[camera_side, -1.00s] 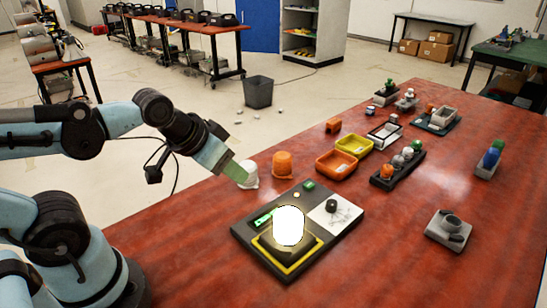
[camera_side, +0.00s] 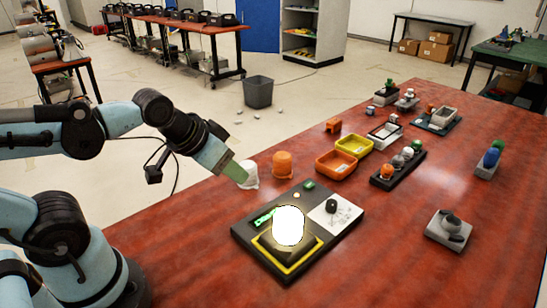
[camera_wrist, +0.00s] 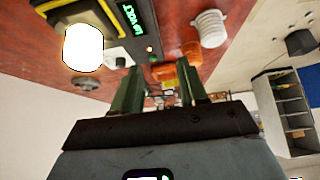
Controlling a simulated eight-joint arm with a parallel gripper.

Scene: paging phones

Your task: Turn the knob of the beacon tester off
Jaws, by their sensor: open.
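The beacon tester (camera_side: 252,229) is a dark board on the red table in front of my arm. Its beacon (camera_side: 288,226) glows bright white inside a yellow-edged square; the glowing beacon also shows in the wrist view (camera_wrist: 83,47). The black knob (camera_side: 331,206) stands on the tester's white panel (camera_side: 322,217), right of the beacon; I cannot read its setting. A green-lit display (camera_wrist: 131,17) is on the board. My gripper (camera_side: 239,173) is open and empty, up and left of the tester, well apart from the knob. Its two green fingers show spread in the wrist view (camera_wrist: 159,88).
A white cup (camera_side: 249,174) and an orange cup (camera_side: 282,164) stand behind the tester, close to my gripper in the picture. Orange (camera_side: 336,164) and yellow (camera_side: 354,146) trays lie farther back. A grey fixture (camera_side: 449,229) stands at right. Table around the tester's right side is clear.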

